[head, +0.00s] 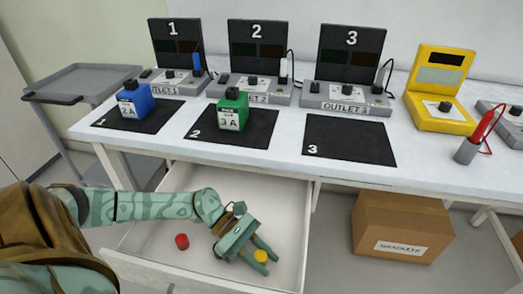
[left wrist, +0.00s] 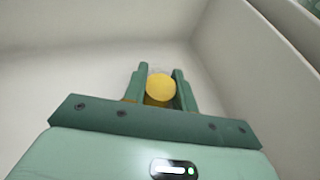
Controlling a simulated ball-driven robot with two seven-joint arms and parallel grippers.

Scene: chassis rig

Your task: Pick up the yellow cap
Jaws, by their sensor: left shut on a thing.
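The yellow cap (head: 261,256) is in the open white drawer (head: 200,170) under the table. My left gripper (head: 262,258) reaches down into the drawer and is shut on the cap. In the left wrist view the round yellow cap (left wrist: 161,87) sits between the two green fingers (left wrist: 160,90). Whether the cap still touches the drawer floor I cannot tell. My right gripper is not in view.
A red cap (head: 181,241) lies in the drawer, left of my gripper. The drawer walls stand close around. On the table above are a blue block (head: 135,100), a green block (head: 233,109) and an empty mat (head: 350,142). A cardboard box (head: 400,226) stands below right.

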